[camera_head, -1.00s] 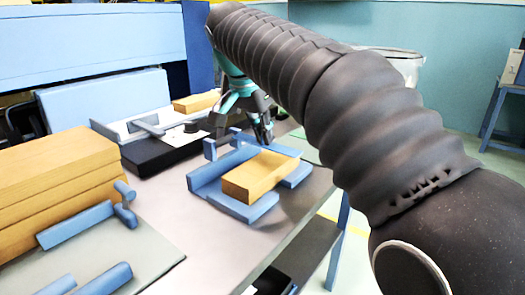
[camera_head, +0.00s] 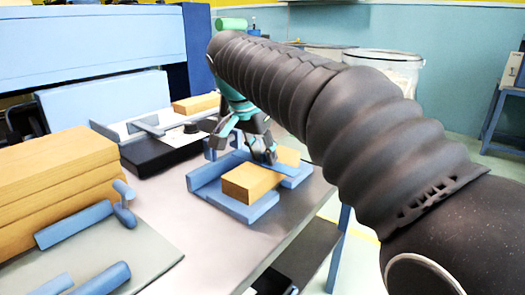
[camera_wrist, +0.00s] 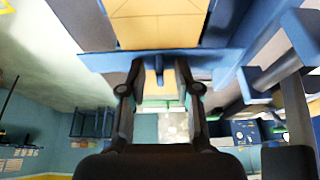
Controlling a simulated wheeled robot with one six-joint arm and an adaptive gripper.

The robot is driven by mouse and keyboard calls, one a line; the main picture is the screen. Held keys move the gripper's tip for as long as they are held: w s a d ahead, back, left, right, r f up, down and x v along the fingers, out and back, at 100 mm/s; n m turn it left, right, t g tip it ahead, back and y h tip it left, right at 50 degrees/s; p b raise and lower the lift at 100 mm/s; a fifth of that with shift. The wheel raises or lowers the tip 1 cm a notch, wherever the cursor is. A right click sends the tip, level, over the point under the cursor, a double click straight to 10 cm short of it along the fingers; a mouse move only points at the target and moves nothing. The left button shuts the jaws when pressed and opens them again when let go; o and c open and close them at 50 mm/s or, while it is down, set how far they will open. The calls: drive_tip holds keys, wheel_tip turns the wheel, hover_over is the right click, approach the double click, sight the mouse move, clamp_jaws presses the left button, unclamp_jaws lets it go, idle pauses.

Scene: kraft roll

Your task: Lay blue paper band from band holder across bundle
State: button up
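The tan bundle (camera_head: 250,184) lies in a blue tray-like fixture (camera_head: 247,212) on the grey table. A blue band (camera_head: 263,158) crosses over the bundle, with tan showing on both sides. In the wrist view the band (camera_wrist: 105,61) runs sideways below the large tan face of the bundle (camera_wrist: 160,28), with a small blue tab between my fingers. My gripper (camera_head: 256,143) is directly over the band. In the wrist view its fingers (camera_wrist: 160,72) are apart, with gaps beside the tab. I cannot tell whether the band touches the bundle.
Stacked tan boards (camera_head: 60,185) and blue bars (camera_head: 75,225) are at the left. A black-based device (camera_head: 160,150) and another tan block (camera_head: 195,103) stand behind the fixture. The table's right edge is close to the fixture. Bare tabletop lies in front.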

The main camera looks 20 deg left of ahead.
drive_tip(key=p+v, duration=0.1)
drive_tip(key=v, duration=1.1)
drive_tip(key=shift+r, duration=0.15)
drive_tip(key=s+d+f+n+y, duration=0.1)
drive_tip(key=d+f, duration=0.2)
drive_tip(key=d, duration=0.7)
drive_tip(key=s+d+f+n, duration=0.15)
drive_tip(key=d+f, duration=0.25)
drive_tip(key=d, duration=0.5)
drive_tip(key=s+d+f+n, duration=0.1)
drive_tip(key=s+d+f, duration=0.6)
drive_tip(key=f, duration=0.2)
drive_tip(key=s+d+f+t, duration=0.1)
drive_tip(key=s+d+f, duration=0.6)
drive_tip(key=f, duration=0.3)
drive_tip(key=shift+s+f+n+y, duration=0.2)
drive_tip(key=shift+s+n+y, duration=0.1)
drive_tip(key=shift+s+n, duration=0.1)
